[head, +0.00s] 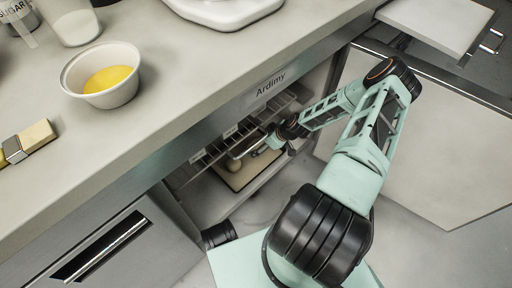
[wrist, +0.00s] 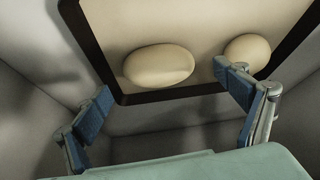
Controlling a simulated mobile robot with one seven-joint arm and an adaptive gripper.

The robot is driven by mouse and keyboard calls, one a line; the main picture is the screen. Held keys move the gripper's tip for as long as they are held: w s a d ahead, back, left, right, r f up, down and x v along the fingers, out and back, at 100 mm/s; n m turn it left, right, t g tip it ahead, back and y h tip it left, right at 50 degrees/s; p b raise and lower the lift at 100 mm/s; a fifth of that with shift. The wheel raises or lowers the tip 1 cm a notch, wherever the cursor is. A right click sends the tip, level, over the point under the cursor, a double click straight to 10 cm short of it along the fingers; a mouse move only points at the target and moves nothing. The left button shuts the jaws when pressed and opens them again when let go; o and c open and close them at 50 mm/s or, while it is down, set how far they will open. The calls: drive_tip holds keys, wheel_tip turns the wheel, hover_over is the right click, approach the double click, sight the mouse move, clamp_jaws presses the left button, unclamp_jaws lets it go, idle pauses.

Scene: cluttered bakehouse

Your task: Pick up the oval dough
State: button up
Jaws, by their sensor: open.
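The oval dough (wrist: 158,66) is a smooth pale lump lying on a dark-rimmed tray (wrist: 150,20) in the wrist view, close to the tray's near edge. A rounder pale dough (wrist: 248,50) lies to its right, partly hidden by my right finger. My gripper (wrist: 166,92) is open and empty, its blue-padded fingers spread on either side of the oval dough and apart from it. In the head view my gripper (head: 252,146) reaches into the compartment under the counter, over the tray (head: 246,179). A pale lump shows there, too small to tell which dough.
The compartment is labelled Ardimy (head: 270,88), with a wire rack (head: 215,148) above the tray and walls close around. On the counter stand a bowl of yellow liquid (head: 103,75) and a brush (head: 28,141). An open door panel (head: 425,145) lies right of my arm.

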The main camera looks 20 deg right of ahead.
drive_tip(key=x, duration=0.3)
drive_tip(key=shift+b, duration=0.35)
drive_tip(key=shift+r, duration=0.1)
drive_tip(key=c, duration=1)
drive_tip(key=shift+r, duration=0.15)
drive_tip(key=shift+r+p, duration=0.25)
drive_tip(key=shift+p, duration=0.05)
wheel_tip(320, 180, up, 3)
drive_tip(key=shift+s+d+r+p, duration=0.15)
drive_tip(key=shift+d+r+p, duration=0.05)
drive_tip(key=shift+p, duration=0.75)
drive_tip(key=s+d+r+p, duration=0.1)
drive_tip(key=s+d+r, duration=0.1)
drive_tip(key=s+r, duration=0.1)
drive_tip(key=s+d+r+p, duration=0.2)
drive_tip(key=s+d+r, duration=0.1)
drive_tip(key=s, duration=0.1)
drive_tip(key=s+d+r+p, duration=0.1)
drive_tip(key=s+d+r, duration=0.1)
drive_tip(key=s+d, duration=0.1)
drive_tip(key=shift+s+r+p, duration=0.3)
drive_tip(key=shift+s+r, duration=0.1)
